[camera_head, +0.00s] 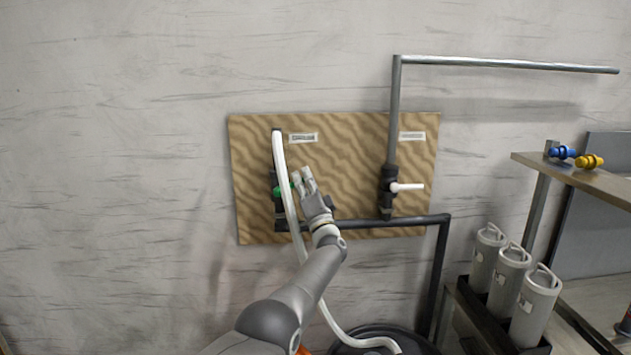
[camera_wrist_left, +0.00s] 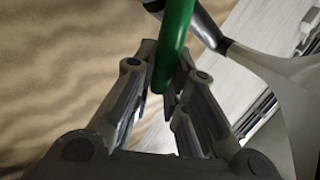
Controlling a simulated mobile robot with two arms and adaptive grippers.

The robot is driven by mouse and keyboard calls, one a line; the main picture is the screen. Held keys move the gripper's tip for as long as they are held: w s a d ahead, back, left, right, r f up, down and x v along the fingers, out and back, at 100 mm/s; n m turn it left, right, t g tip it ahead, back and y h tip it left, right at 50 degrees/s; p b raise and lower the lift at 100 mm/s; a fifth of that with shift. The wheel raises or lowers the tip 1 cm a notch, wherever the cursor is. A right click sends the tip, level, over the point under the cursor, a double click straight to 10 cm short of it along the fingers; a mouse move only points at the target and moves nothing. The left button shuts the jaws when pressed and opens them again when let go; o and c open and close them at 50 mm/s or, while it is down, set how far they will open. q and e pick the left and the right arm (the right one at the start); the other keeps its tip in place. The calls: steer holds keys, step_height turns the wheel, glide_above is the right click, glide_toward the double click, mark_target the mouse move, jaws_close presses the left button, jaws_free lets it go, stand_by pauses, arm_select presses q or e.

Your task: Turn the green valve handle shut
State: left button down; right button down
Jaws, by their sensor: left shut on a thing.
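The green valve handle (camera_head: 283,190) shows in the head view at the left side of the wooden board, partly hidden by the white hose and my gripper. My left gripper (camera_head: 303,180) reaches it from the right and front. In the left wrist view the green handle (camera_wrist_left: 174,40) comes down from the top between the fingers of the left gripper (camera_wrist_left: 162,80), which are shut on its lower end. The dark valve body (camera_head: 280,210) sits on the pipe behind the hose. My right gripper is not in view.
A white hose (camera_head: 290,200) hangs down past the valve to the floor. A second valve with a white handle (camera_head: 408,187) sits to the right on the board (camera_head: 350,150). Grey canisters (camera_head: 509,277) and a shelf (camera_head: 575,175) with blue and yellow fittings stand at the right.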

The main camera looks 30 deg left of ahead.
arm_select(q)
steer(key=shift+w+d+f+m+t+h, duration=0.15)
steer(key=shift+f+m+t, duration=0.15)
steer(key=shift+m, duration=0.2)
steer(key=shift+s+f+m+t+h, duration=0.1)
steer(key=shift+f+m+t+h, duration=0.15)
steer(key=shift+m, duration=0.25)
steer(key=shift+w+d+f+m+t+h+p, duration=0.15)
steer(key=shift+f+m+t+h, duration=0.4)
steer(key=shift+m, duration=0.7)
steer(key=shift+f+m+t+h+p, duration=0.25)
steer(key=shift+m+t+h, duration=0.6)
steer(key=shift+m, duration=0.45)
steer(key=shift+w+d+f+m+t+h+p, duration=0.1)
steer(key=shift+f+m+t+h, duration=0.35)
steer(key=shift+m+t, duration=0.6)
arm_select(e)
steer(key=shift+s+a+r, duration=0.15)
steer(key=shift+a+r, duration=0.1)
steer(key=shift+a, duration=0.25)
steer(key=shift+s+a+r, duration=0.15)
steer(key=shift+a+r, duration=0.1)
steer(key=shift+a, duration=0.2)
